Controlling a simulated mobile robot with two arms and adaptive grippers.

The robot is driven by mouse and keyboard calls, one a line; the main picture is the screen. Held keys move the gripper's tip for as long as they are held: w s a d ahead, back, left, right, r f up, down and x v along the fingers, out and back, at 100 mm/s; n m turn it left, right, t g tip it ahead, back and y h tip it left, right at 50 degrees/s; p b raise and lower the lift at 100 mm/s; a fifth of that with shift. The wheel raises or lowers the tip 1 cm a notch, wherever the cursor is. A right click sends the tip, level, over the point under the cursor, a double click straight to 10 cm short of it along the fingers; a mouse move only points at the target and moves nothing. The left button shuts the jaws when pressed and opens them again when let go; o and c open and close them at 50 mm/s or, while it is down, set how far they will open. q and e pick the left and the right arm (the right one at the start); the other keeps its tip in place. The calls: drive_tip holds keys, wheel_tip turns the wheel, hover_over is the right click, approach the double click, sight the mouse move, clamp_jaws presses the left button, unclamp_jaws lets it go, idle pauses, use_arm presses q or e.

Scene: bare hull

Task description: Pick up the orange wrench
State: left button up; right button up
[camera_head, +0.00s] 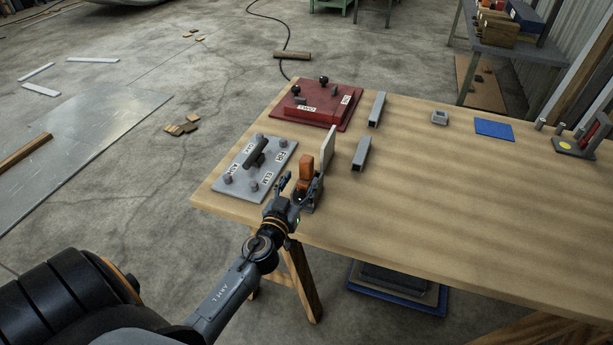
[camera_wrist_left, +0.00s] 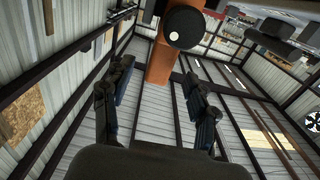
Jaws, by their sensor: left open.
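An orange upright piece (camera_head: 306,168), apparently the orange wrench, stands near the front left edge of the wooden table. Its lower end is hidden by a dark holder or by my gripper. My left gripper (camera_head: 288,187) is open, just left of and in front of it. In the left wrist view an orange shaft (camera_wrist_left: 161,62) with a dark round end shows beyond my spread fingers (camera_wrist_left: 158,98), roughly in line with the gap between them. I cannot tell whether any finger touches it. My right gripper is in neither view.
A thin pale upright plate (camera_head: 330,148) stands right behind the orange piece. A grey panel (camera_head: 235,187) with knobs lies left of my gripper, and a red panel (camera_head: 335,120) behind it. Two grey bars (camera_head: 362,154) lie to the right. The table's front right (camera_head: 470,220) is clear.

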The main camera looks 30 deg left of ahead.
sight(304, 172)
use_arm(q)
drive_tip(key=x, duration=0.6)
drive_tip(key=shift+w+a+f+p, duration=0.15)
drive_tip(key=shift+a+p, duration=0.05)
drive_tip(key=shift+p, duration=0.15)
drive_tip(key=shift+c, duration=0.2)
clamp_jaws()
